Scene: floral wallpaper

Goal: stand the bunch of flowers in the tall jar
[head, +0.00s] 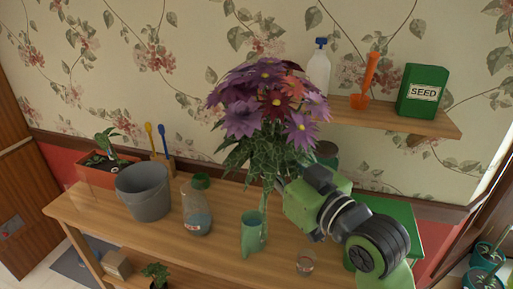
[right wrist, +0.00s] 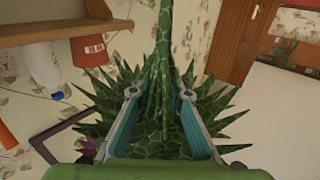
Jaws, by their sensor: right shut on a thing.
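The bunch of flowers (head: 262,105), purple and red with spiky green leaves, is upright above the table in the head view. My right gripper (head: 279,184) is shut on its green stems below the blooms. In the right wrist view the stems (right wrist: 163,50) run between the two teal fingers of the gripper (right wrist: 165,95). A green translucent jar (head: 251,236) stands on the table under the bunch. The stem ends hang at its right side, and I cannot tell whether they are inside or beside it. My left gripper is not in view.
A planter (head: 97,172) is at the back left. A wall shelf (head: 425,124) holds a spray bottle (head: 318,75), an orange trowel (head: 367,80) and a green seed box (head: 422,92).

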